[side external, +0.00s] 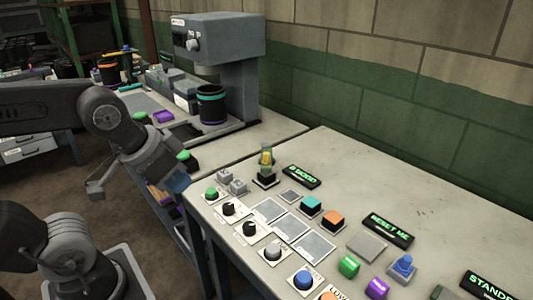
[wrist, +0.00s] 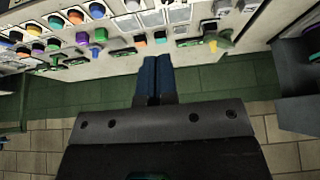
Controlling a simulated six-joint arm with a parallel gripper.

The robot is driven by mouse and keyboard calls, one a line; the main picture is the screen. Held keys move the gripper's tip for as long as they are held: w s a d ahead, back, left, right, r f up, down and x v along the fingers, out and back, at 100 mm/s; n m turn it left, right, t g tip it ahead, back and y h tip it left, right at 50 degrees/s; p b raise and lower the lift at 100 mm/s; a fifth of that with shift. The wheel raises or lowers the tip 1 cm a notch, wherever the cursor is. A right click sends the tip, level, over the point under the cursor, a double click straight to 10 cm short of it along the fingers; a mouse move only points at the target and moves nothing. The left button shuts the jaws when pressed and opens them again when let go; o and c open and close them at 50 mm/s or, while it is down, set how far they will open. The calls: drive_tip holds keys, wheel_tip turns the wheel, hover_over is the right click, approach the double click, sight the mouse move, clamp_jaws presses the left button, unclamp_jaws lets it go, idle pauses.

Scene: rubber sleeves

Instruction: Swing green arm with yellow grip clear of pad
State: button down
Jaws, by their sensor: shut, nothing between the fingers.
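A small green arm with a yellow grip (side external: 266,158) stands roughly upright on a dark base near the back left edge of the pale panel table. In the wrist view the yellow grip (wrist: 223,38) shows above and right of my fingers. My gripper (side external: 177,186) is off the table's left side, well apart from the arm. Its two blue fingers (wrist: 157,62) are together with nothing between them. A small grey pad (side external: 289,196) lies just right of the arm's base; I cannot tell whether it is the task's pad.
Two grey switches (side external: 231,180), a green button (side external: 211,194) and black knobs (side external: 229,209) sit near the arm. A lit display (side external: 301,177) lies behind the pad. A grey machine (side external: 220,60) stands on the back left bench. The table's back right is bare.

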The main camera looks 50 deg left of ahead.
drive_tip(key=c, duration=1.7)
unclamp_jaws()
drive_tip(key=o, duration=0.6)
drive_tip(key=shift+n+g, duration=0.6)
drive_tip(key=shift+g, duration=0.1)
drive_tip(key=w+r, duration=0.1)
drive_tip(key=w, duration=0.1)
drive_tip(key=w+a+r, duration=0.1)
drive_tip(key=w+r, duration=0.1)
drive_tip(key=w, duration=0.1)
drive_tip(key=w+a+r, duration=0.1)
drive_tip(key=w, duration=0.2)
drive_tip(key=shift+r, duration=0.35)
drive_tip(key=shift+c, duration=0.2)
drive_tip(key=shift+o, duration=0.7)
drive_tip(key=w+a+r+n+g, duration=0.1)
drive_tip(key=w+a, duration=0.2)
drive_tip(key=w, duration=0.7)
drive_tip(key=shift+a+r, duration=0.2)
drive_tip(key=shift+r, duration=0.05)
drive_tip(key=n+g, duration=0.3)
hover_over(266, 153)
wheel_tip(266, 153, down, 9)
wheel_tip(266, 153, down, 13)
